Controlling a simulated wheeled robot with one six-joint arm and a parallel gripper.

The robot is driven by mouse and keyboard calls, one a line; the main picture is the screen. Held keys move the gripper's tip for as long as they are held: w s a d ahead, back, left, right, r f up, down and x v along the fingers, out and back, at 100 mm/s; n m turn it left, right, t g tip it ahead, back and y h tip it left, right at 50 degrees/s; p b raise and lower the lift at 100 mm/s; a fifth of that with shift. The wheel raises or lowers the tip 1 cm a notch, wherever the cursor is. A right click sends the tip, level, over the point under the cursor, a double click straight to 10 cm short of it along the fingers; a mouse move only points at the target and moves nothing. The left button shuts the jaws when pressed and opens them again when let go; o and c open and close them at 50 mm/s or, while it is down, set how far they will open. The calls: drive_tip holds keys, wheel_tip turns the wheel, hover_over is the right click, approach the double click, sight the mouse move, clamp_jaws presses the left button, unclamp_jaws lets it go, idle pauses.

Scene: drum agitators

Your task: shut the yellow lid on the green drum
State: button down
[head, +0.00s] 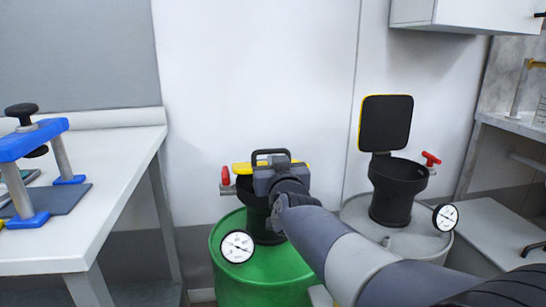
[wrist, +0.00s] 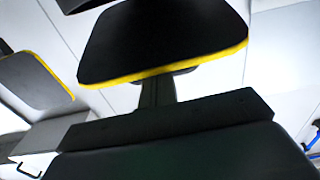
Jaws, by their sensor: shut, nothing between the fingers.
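The green drum (head: 262,265) stands at the middle of the head view, with a black filler neck (head: 245,190) on top. Its yellow lid (head: 241,168) shows as a yellow band above the neck, partly hidden by my gripper (head: 272,180). In the wrist view the lid (wrist: 165,40) shows its black inner face and yellow edge, so it stands partly open and tilted. My shut, empty fingers (wrist: 156,88) are at that yellow edge. Their tips seem to go behind it; whether they touch cannot be told.
A grey drum (head: 352,212) on the right has its own black lid (head: 385,122) standing upright. Red-handled valves (head: 226,177) and dial gauges (head: 237,246) stick out beside the drums. A white table (head: 105,195) with a blue clamp frame (head: 30,140) is on the left. A wall is close behind.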

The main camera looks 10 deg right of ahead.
drive_tip(key=shift+s+f+b, duration=0.3)
drive_tip(key=shift+f+b, duration=0.15)
drive_tip(key=shift+f, duration=0.4)
drive_tip(key=shift+s+f+b, duration=0.25)
drive_tip(key=shift+f+b, duration=0.2)
drive_tip(key=shift+f, duration=0.35)
wheel_tip(320, 180, up, 4)
drive_tip(key=p, duration=0.3)
drive_tip(key=s+f, duration=0.4)
drive_tip(key=s, duration=0.5)
drive_tip(key=shift+s+p, duration=0.3)
drive_tip(key=shift+p, duration=0.1)
drive_tip(key=shift+f, duration=0.1)
drive_tip(key=shift+w+r+b, duration=0.35)
drive_tip(key=shift+w+b, duration=0.1)
drive_tip(key=shift+w, duration=1.1)
drive_tip(key=shift+w+r+b, duration=0.3)
drive_tip(key=shift+w+b, duration=0.1)
drive_tip(key=shift+w, duration=1.2)
drive_tip(key=shift+w+r+b, duration=0.35)
drive_tip(key=shift+w+b, duration=0.1)
drive_tip(key=shift+w, duration=1.1)
